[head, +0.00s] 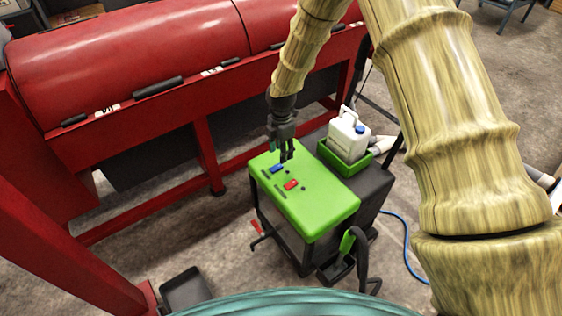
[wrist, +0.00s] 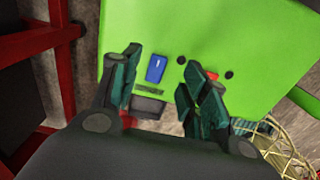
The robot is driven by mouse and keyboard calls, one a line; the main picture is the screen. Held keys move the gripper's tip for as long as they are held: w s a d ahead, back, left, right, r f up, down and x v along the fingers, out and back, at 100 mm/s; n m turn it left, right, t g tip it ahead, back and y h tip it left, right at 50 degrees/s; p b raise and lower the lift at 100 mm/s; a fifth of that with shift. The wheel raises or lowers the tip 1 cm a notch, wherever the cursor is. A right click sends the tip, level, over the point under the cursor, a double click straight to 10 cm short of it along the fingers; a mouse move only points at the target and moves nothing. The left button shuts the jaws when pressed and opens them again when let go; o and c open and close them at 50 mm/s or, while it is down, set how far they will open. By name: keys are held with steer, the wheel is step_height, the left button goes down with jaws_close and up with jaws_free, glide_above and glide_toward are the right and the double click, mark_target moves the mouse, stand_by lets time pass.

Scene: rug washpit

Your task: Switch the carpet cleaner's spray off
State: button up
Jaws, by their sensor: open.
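The carpet cleaner (head: 325,203) is a dark box with a bright green top panel, which also fills much of the wrist view (wrist: 220,35). A blue switch (head: 277,169) and a red switch (head: 291,184) sit on the panel. In the wrist view the blue switch (wrist: 155,68) shows between my fingers, and the red switch (wrist: 211,76) is partly hidden behind the right finger. My gripper (head: 285,154) is open and points down just over the panel, close to the blue switch. I cannot tell whether it touches. Which switch works the spray is not readable.
A white jug with a blue cap (head: 348,136) stands in a green tray behind the panel. A red machine (head: 130,60) runs along the left and back. A blue hose (head: 407,245) lies on the floor at right. A dark tray (head: 186,289) is at front left.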

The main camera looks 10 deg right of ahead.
mark_target(276, 168)
steer(key=shift+f, duration=2.9)
steer(key=shift+c, duration=0.4)
